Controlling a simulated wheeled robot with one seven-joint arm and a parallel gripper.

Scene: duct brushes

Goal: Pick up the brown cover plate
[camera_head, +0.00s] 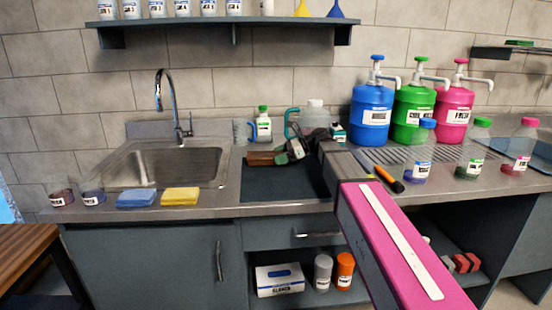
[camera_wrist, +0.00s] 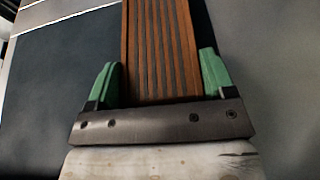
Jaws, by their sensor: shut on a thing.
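The brown cover plate (camera_wrist: 160,45) is a slatted rectangle with lengthwise dark grooves, and it fills the space between my fingers in the wrist view. In the head view the cover plate (camera_head: 262,159) shows as a small brown piece over the dark mat (camera_head: 280,187), right of the sink. My gripper (camera_wrist: 158,75), with green fingertips, is shut on the near end of the plate, one finger on each side edge. In the head view my gripper (camera_head: 290,151) partly hides the plate's right end. I cannot tell whether the plate touches the mat.
The sink (camera_head: 165,163) lies left of the mat. A spray bottle (camera_head: 263,125) and a clear jug (camera_head: 314,116) stand behind my gripper. Blue (camera_head: 372,105), green (camera_head: 413,112) and pink (camera_head: 454,112) pump bottles stand at right. Sponges (camera_head: 180,196) lie at the front left edge.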

